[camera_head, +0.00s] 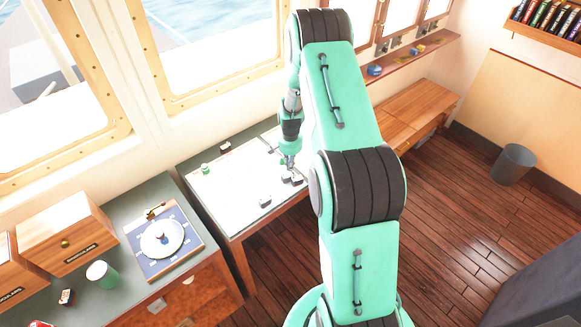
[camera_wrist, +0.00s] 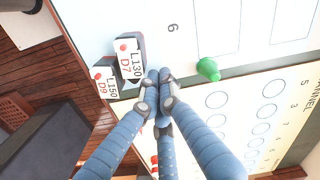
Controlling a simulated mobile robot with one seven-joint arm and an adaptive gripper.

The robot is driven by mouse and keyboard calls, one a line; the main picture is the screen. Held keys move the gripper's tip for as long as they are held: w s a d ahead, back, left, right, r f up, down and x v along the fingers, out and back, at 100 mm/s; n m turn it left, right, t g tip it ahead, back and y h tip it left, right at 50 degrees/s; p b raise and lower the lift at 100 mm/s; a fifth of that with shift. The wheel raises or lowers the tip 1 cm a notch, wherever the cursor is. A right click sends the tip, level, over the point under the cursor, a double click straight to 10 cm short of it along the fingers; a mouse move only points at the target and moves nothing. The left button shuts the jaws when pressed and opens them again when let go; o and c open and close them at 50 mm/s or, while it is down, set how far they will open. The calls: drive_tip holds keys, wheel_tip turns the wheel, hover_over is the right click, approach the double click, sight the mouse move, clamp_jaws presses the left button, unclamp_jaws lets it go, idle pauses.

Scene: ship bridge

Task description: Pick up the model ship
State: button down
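Small dark blocks with white labelled tops and red dots, perhaps the model ships, lie on the white chart table (camera_head: 228,203). In the wrist view, one block marked L130 D7 (camera_wrist: 129,60) is just left of my fingertips, and another marked L150 D9 (camera_wrist: 105,82) lies beyond it. My gripper (camera_wrist: 158,76) has its fingertips together, with nothing visible between them. In the head view, my gripper (camera_head: 289,165) is low over the table, close to two blocks (camera_head: 291,179). Another block (camera_head: 265,202) lies nearer the front edge. I cannot tell which one is meant.
A green peg (camera_wrist: 208,69) stands right of my fingertips, on the chart sheet. Another block (camera_head: 226,147) is at the table's back. A bin (camera_head: 513,164) stands right.

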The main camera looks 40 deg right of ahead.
sight(287, 174)
drive_tip(key=s+a, duration=0.1)
drive_tip(key=a, duration=0.1)
drive_tip(key=s+a, duration=0.1)
drive_tip(key=a, duration=0.2)
drive_tip(key=s+a+b, duration=0.1)
drive_tip(key=s+a, duration=0.1)
drive_tip(key=shift+a, duration=0.2)
drive_tip(key=shift+d, duration=0.15)
drive_tip(key=shift+w+d, duration=0.35)
drive_tip(key=shift+d, duration=0.1)
drive_tip(key=shift+w+d+f+b, duration=0.1)
drive_tip(key=shift+w+d+b, duration=0.25)
drive_tip(key=shift+d, duration=0.3)
drive_tip(key=shift+w+d+b, duration=0.25)
drive_tip(key=shift+w+d, duration=0.05)
drive_tip(key=shift+d, duration=0.3)
wheel_tip(287, 174, up, 10)
drive_tip(key=shift+a, duration=0.1)
drive_tip(key=c, duration=1.4)
unclamp_jaws()
